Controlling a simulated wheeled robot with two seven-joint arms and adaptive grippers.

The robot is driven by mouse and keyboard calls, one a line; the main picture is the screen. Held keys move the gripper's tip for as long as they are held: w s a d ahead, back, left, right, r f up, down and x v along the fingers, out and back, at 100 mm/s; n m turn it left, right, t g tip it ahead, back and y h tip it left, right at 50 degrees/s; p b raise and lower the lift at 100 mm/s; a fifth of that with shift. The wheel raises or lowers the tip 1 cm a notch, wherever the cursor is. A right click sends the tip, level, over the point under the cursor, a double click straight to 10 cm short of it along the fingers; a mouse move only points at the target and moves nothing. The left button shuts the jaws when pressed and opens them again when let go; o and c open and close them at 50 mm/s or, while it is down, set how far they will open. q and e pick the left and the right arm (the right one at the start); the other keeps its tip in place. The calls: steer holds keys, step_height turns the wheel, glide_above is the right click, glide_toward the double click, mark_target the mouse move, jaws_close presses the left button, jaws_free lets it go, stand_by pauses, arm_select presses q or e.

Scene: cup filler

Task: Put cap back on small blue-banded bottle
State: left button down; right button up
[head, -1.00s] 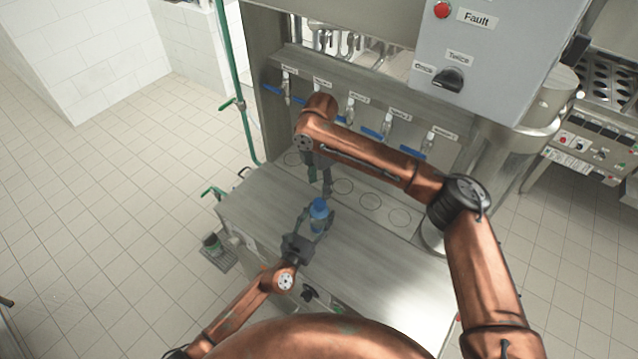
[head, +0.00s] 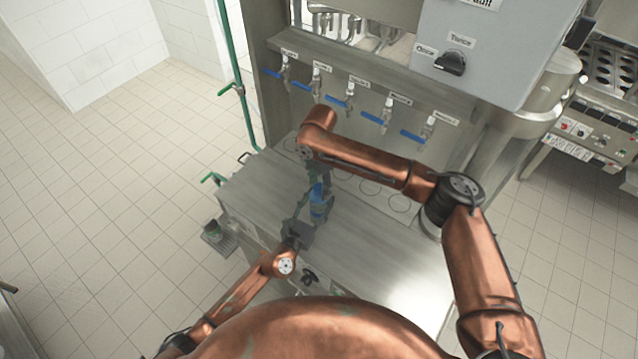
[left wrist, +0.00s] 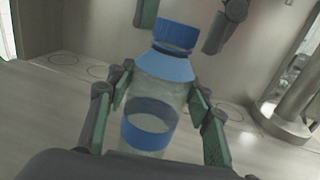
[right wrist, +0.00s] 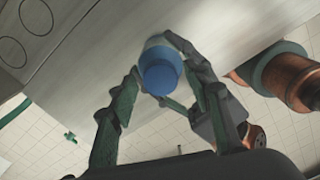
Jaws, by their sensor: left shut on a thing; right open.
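The small clear bottle (left wrist: 152,105) with a blue band stands upright on the steel counter, also seen in the head view (head: 319,212). My left gripper (left wrist: 160,92) is shut around its upper body. A blue cap (left wrist: 176,33) sits at the top of the bottle over the blue neck; I cannot tell whether it is seated. In the right wrist view the cap (right wrist: 160,74) covers most of the bottle from above. My right gripper (right wrist: 161,92) is open above the bottle, with its fingers apart on either side of the cap. In the head view it partly hides the cap.
The steel counter (head: 385,250) is clear to the right, with ring marks at its back. A row of blue-handled taps (head: 347,98) lines the panel behind. A grey control box (head: 480,45) hangs at upper right. A green pipe (head: 240,95) stands at left.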

jaws_close()
steer(key=m, duration=1.5)
jaws_free()
steer(key=shift+r, duration=2.25)
